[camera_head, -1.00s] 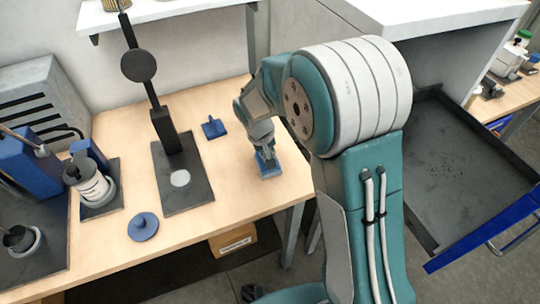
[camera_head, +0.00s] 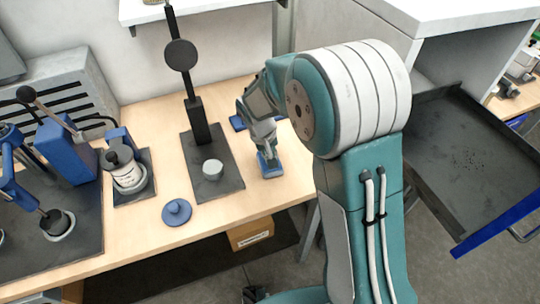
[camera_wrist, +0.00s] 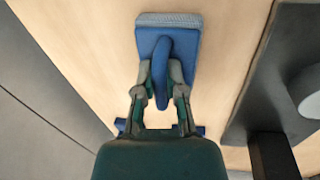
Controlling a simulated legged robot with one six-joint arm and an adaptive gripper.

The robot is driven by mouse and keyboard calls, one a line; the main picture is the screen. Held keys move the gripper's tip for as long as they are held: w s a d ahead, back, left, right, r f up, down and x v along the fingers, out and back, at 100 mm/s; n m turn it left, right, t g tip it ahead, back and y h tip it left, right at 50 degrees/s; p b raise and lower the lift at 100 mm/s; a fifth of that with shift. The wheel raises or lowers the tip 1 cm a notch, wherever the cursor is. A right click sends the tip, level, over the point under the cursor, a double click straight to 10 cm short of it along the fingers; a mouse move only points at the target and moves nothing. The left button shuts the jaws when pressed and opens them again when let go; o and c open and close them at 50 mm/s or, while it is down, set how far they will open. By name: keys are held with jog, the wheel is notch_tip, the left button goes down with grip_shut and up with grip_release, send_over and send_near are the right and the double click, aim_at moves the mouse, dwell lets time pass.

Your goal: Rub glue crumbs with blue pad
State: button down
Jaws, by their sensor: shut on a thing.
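The blue pad (camera_head: 267,165) has a grey edge and a raised blue handle, seen in the wrist view (camera_wrist: 150,42). My gripper (camera_wrist: 161,88) is shut on that handle, one finger on each side. In the head view my gripper (camera_head: 266,150) is low over the wooden table, right of the dark stand base. I cannot tell whether the pad touches the table. The glue crumbs (camera_head: 468,160) look like small dark specks on the grey tray (camera_head: 425,175) at the right, apart from the pad.
A black stand (camera_head: 196,122) with a pale cup-shaped piece (camera_head: 213,169) on its base is close left of the pad. A blue knobbed disc (camera_head: 177,211) lies at the table's front. Another blue piece (camera_head: 238,123) lies behind my gripper. Blue presses crowd the left.

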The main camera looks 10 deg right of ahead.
jog(key=r, duration=0.5)
jog(key=shift+w+d, duration=0.1)
jog(key=shift+d, duration=0.3)
jog(key=shift+a+r, duration=0.15)
jog(key=shift+r, duration=0.55)
jog(key=shift+a+r, duration=0.4)
jog(key=shift+r, duration=0.4)
jog(key=shift+d, duration=0.4)
jog(key=shift+a, duration=0.15)
